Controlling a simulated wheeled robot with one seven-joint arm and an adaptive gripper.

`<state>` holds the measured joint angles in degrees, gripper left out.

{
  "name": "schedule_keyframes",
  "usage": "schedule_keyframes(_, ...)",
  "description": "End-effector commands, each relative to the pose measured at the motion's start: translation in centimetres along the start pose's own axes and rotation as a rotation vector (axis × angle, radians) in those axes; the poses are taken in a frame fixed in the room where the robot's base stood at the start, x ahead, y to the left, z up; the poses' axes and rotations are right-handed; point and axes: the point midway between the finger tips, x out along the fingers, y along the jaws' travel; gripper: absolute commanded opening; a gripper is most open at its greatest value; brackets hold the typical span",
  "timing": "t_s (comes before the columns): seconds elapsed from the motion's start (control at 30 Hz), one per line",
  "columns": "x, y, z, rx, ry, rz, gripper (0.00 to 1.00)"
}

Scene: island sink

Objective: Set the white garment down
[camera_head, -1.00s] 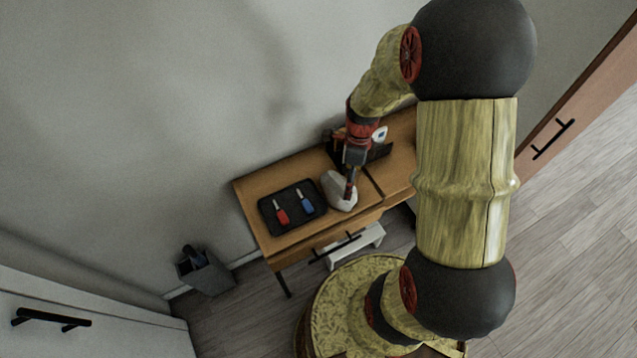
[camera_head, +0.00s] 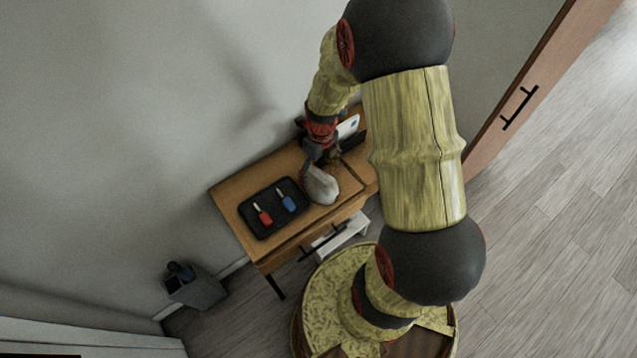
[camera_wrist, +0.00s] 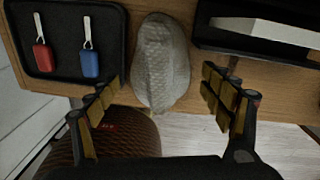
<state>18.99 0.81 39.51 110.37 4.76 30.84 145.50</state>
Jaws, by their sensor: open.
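The white garment (camera_head: 320,184) is a crumpled, rounded bundle lying on the wooden table (camera_head: 232,190), to the right of a black tray. In the wrist view the garment (camera_wrist: 161,62) looks pale grey and knitted, and it reaches the table's front edge. My gripper (camera_wrist: 160,98) is open, its padded fingers spread to either side of the garment's near end with visible gaps. In the head view my gripper (camera_head: 314,158) is just above and behind the garment, and its fingers are hard to make out.
The black tray (camera_head: 262,228) holds a red-tagged key (camera_head: 265,217) and a blue-tagged key (camera_head: 289,204). A dark holder with a white item (camera_wrist: 265,32) stands right of the garment. A grey bin (camera_head: 197,289) is on the floor at left.

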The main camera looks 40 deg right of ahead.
Motion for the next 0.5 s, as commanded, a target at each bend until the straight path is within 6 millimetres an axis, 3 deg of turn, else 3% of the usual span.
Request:
schedule_keyframes(0.1,2.2,0.1,0.1,0.0,0.002,0.001,0.8)
schedule_keyframes(0.2,3.0,0.1,0.1,-0.001,0.0,0.0,0.8)
schedule_keyframes(0.4,3.0,0.1,0.1,-0.001,-0.001,0.0,0.8)
schedule_keyframes(0.5,3.0,0.1,0.1,-0.001,-0.001,0.0,0.76)
